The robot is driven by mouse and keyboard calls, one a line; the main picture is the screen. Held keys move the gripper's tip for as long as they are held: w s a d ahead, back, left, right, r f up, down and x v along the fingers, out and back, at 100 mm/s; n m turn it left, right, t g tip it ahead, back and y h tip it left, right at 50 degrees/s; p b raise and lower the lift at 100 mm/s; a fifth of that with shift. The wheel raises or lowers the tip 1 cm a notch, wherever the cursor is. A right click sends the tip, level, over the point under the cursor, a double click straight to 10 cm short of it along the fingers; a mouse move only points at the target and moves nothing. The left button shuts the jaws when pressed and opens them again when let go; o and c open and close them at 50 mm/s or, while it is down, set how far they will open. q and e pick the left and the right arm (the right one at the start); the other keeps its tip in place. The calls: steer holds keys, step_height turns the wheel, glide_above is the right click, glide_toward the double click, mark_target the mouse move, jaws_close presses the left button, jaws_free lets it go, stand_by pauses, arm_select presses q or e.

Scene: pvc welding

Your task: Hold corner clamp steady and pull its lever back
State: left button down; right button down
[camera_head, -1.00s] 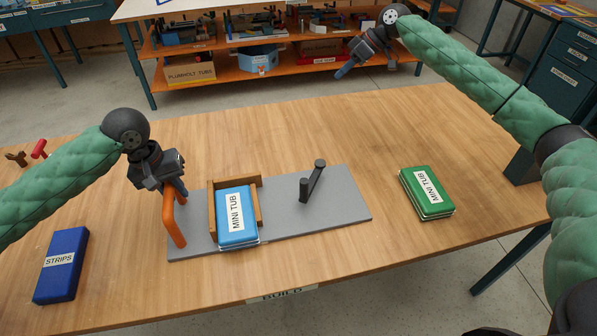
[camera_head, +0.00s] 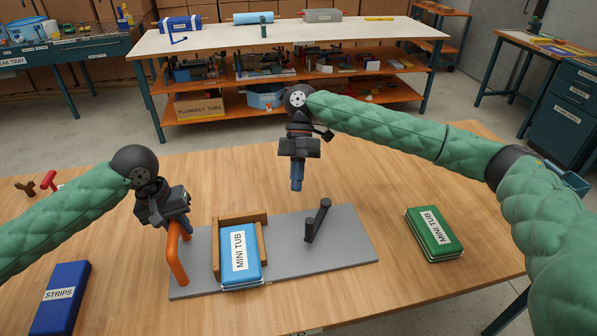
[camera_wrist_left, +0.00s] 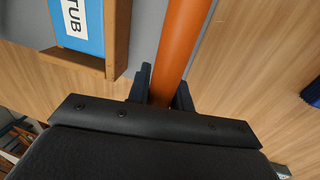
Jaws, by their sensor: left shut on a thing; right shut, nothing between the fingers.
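The corner clamp is a grey base plate (camera_head: 335,258) on the wooden table, with an orange handle (camera_head: 177,262) at its left end and a dark lever (camera_head: 317,221) standing tilted right of the middle. A wooden corner frame (camera_head: 263,240) on the plate holds a blue tin labelled MINI TUB (camera_head: 240,256). My left gripper (camera_head: 172,222) is shut on the orange handle; the left wrist view shows the handle (camera_wrist_left: 183,45) between its fingers (camera_wrist_left: 160,88). My right gripper (camera_head: 297,185), with blue fingertips, is shut and empty, above and behind the lever and apart from it.
A green MINI TUB tin (camera_head: 434,234) lies right of the plate. A blue STRIPS box (camera_head: 57,298) lies at the front left. A red-handled tool (camera_head: 48,181) is at the left edge. The table between plate and green tin is clear.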

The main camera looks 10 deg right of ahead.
mark_target(319, 213)
steer(key=x, duration=0.6)
steer(key=shift+s+d+r, duration=0.1)
steer(key=shift+s+d, duration=0.2)
steer(key=shift+s, duration=0.3)
steer(key=shift+s+d, duration=0.25)
steer(key=shift+s, duration=0.3)
steer(key=shift+s+d, duration=0.2)
steer(key=shift+s, duration=0.45)
